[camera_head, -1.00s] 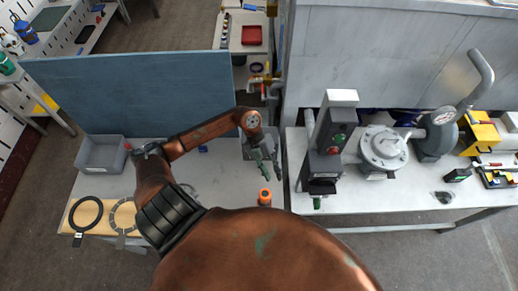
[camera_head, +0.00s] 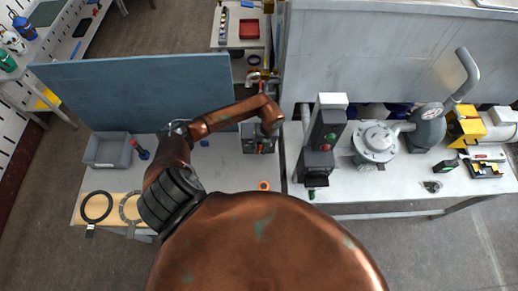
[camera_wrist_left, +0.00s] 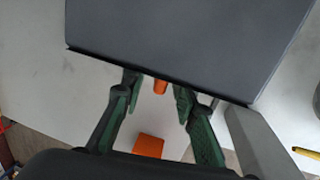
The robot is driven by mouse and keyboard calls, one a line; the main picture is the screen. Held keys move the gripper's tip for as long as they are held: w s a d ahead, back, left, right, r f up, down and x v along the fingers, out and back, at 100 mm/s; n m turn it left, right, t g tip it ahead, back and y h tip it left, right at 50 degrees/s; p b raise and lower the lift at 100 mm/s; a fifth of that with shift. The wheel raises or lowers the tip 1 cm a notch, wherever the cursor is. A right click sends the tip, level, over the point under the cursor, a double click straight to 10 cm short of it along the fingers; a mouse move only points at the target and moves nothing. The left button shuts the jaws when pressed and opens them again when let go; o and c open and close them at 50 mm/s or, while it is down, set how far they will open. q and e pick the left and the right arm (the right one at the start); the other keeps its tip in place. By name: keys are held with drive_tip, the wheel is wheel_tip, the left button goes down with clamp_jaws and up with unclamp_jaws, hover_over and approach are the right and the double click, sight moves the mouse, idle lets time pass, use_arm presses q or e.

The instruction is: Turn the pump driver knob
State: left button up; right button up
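A grey box (camera_head: 249,138) stands on the left table near its right end in the head view. In the left wrist view a large grey box (camera_wrist_left: 185,45) fills the top, and a small orange knob (camera_wrist_left: 160,88) shows at its lower edge. I take this as the pump driver knob. My left gripper (camera_wrist_left: 156,82) is open, its two green and black fingers on either side of the knob, with gaps visible. In the head view my left gripper (camera_head: 262,147) is at the grey box, its fingers mostly hidden. My right gripper is not in view.
An orange piece (camera_head: 264,186) stands on the table in front of the box; it also shows in the wrist view (camera_wrist_left: 148,147). A dark control box (camera_head: 320,150) with red and green buttons and a round metal pump (camera_head: 376,141) are on the right table. A grey bin (camera_head: 108,149) stands left.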

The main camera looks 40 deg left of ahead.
use_arm(q)
drive_tip(key=shift+f, duration=0.45)
drive_tip(key=shift+c, duration=0.5)
clamp_jaws()
